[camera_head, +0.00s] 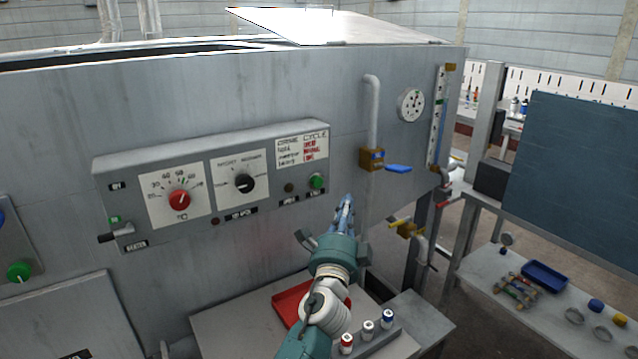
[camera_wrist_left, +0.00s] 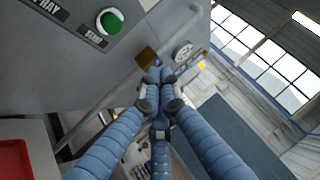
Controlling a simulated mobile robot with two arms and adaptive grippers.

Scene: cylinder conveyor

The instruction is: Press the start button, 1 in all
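The start button is a round green button (camera_head: 316,181) at the right end of the grey control panel (camera_head: 262,135) on the machine's front. It also shows in the left wrist view as a green button (camera_wrist_left: 110,20) in a white ring, with a label reading START below it. My left gripper (camera_head: 346,203) is below and to the right of the button in the head view, apart from it, fingers pointing up. In the left wrist view its blue fingertips (camera_wrist_left: 160,75) come together with nothing visible between them. My right gripper is in neither view.
A pipe with a brass valve and blue handle (camera_head: 398,168) stands right of the button. The panel also carries a red dial (camera_head: 179,200) and a black dial (camera_head: 244,184). A red tray (camera_head: 291,303) and several small bottles (camera_head: 368,328) are below, near my left arm.

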